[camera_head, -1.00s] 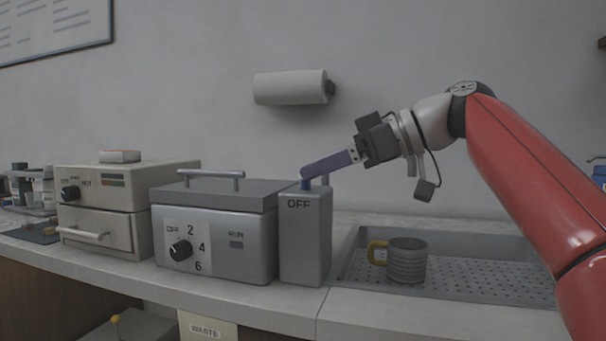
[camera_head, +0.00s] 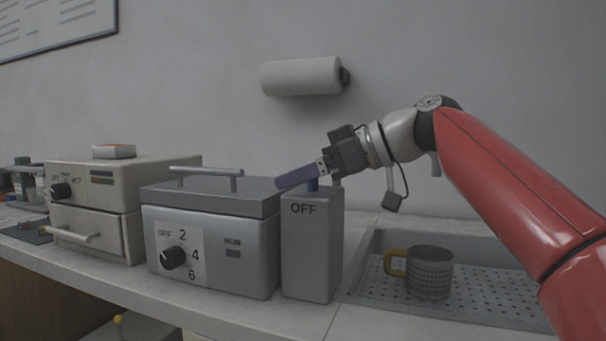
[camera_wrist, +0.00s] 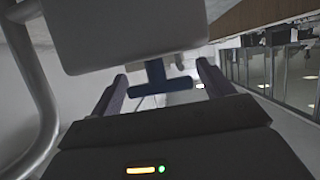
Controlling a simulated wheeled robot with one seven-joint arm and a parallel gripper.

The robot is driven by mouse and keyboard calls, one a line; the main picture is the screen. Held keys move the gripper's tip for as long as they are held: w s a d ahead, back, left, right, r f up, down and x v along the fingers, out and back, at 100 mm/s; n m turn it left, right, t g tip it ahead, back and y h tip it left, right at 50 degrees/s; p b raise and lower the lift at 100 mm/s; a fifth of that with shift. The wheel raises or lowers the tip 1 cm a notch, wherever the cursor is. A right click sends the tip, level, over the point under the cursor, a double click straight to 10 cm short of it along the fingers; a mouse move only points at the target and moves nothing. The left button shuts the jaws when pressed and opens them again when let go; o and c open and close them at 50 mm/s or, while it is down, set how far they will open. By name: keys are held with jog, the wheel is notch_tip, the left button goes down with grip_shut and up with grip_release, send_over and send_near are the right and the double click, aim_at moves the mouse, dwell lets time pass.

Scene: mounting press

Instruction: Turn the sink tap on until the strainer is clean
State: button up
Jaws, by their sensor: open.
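The strainer (camera_head: 430,271) is a grey perforated cup with a yellow handle, standing upright in the grey sink tray (camera_head: 497,309) at the right of the head view. A grey upright box (camera_head: 311,243) marked OFF, left of the sink, has a blue lever (camera_head: 312,185) on top; I cannot tell whether it is the tap. In the wrist view the blue T-shaped lever (camera_wrist: 158,80) shows between my fingers. My gripper (camera_head: 280,183) is open, with its purple fingers across the top of the box. Contact with the lever cannot be told. No running water shows.
A grey lidded machine (camera_head: 209,240) with a numbered dial stands directly left of the box. A beige drawer unit (camera_head: 95,206) is further left. A paper roll (camera_head: 302,77) hangs on the wall. Bare counter (camera_head: 372,322) lies in front of the sink.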

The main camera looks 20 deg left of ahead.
jog(key=shift+a+f, duration=0.1)
jog(key=shift+a, duration=0.15)
jog(key=c, duration=1)
